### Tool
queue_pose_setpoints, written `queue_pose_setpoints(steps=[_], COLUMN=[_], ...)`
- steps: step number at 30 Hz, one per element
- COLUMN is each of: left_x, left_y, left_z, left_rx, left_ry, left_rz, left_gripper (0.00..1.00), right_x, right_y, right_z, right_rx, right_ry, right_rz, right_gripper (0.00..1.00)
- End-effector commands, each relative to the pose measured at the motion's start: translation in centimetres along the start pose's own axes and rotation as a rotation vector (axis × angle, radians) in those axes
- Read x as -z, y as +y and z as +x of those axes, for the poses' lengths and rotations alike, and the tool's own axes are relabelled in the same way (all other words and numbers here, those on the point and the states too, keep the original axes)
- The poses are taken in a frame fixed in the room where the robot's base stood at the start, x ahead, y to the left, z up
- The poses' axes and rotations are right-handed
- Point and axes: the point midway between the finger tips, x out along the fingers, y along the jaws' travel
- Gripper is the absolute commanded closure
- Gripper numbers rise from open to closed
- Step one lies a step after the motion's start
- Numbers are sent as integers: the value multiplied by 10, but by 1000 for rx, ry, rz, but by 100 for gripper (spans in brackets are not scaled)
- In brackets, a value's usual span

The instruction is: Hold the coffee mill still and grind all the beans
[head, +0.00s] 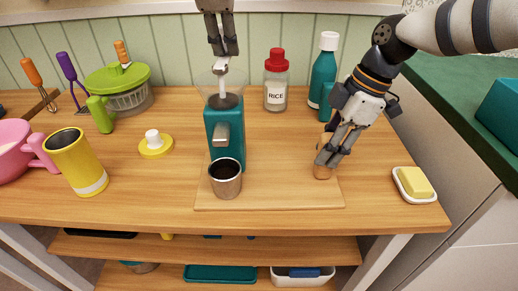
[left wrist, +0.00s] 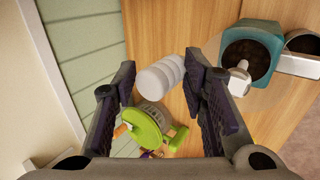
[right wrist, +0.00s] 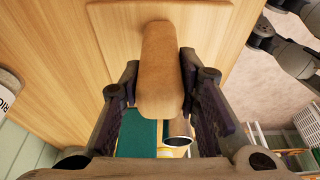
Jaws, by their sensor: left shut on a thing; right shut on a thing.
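The teal coffee mill (head: 224,138) stands upright on a wooden board (head: 280,195). Dark contents show inside its clear hopper in the left wrist view (left wrist: 247,52). A white stem (head: 222,85) rises from the hopper. A metal cup (head: 225,187) stands at the mill's front. My left gripper (head: 223,52) is above the mill, shut on a ribbed white knob (left wrist: 160,76). My right gripper (head: 338,150) is shut on an upright wooden grip (right wrist: 160,75) at the board's right side. The fingers partly hide this grip in the head view, and I cannot tell whether it is fixed to the board.
A rice jar (head: 275,85) and teal bottle (head: 322,70) stand behind. A butter dish (head: 416,192) is at the right edge. A yellow mug (head: 78,165), yellow lid (head: 155,148), pink jug (head: 14,165) and green salad spinner (head: 118,78) are left.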

Motion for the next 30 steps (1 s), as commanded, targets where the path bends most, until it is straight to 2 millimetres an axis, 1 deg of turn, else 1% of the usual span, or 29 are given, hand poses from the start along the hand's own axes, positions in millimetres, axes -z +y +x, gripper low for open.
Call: queue_pose_setpoints(steps=[1, 3, 18, 19, 20, 30], left_x=[9, 17, 13, 13, 13, 13], left_y=[-6, -7, -7, -7, -7, -5], left_z=[6, 5, 6, 6, 6, 4], left_rx=[19, 19, 18, 18, 18, 13], left_ry=[10, 10, 6, 6, 6, 4], left_rz=[2, 2, 3, 3, 3, 1], left_gripper=[97, 97, 96, 58, 57, 57], right_x=[0, 0, 0, 0, 0, 0], right_y=[2, 2, 2, 2, 2, 1], right_z=[-1, -1, 0, 0, 0, 0], right_rx=[-5, -5, -5, -5, -4, -4], right_ry=[3, 3, 2, 2, 2, 1], right_rz=[4, 4, 3, 3, 3, 2], right_gripper=[100, 100, 100, 100, 100, 100])
